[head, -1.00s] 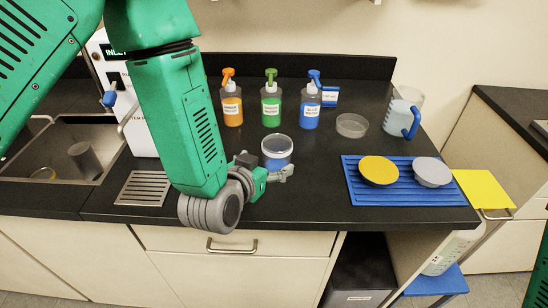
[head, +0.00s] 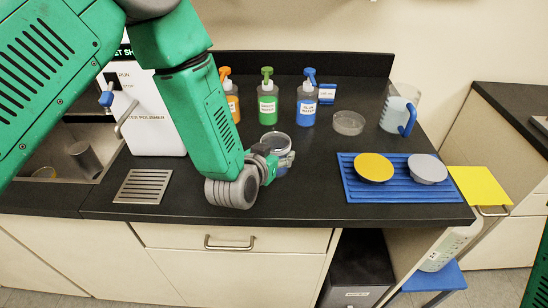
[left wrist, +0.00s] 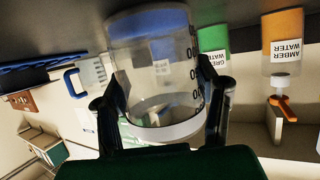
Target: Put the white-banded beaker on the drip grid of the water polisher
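The beaker (head: 276,140) is clear glass with blue liquid low in it and stands upright on the black counter. In the left wrist view the beaker (left wrist: 155,75) shows a white band around its rim and dark graduation marks. My left gripper (head: 281,160) is at the beaker, with one finger on either side of it. In the left wrist view the fingers look spread around the glass, with a small gap on the right side. The water polisher (head: 157,125) stands at the left. Its slotted metal drip grid (head: 143,187) is empty in front. My right gripper is not visible.
Amber (head: 232,105), green (head: 267,100) and blue (head: 306,105) water bottles stand behind the beaker. A glass dish (head: 348,123) and a jug (head: 395,112) are at back right. A blue ribbed mat (head: 395,192) holds two round items. A sink (head: 50,160) lies far left.

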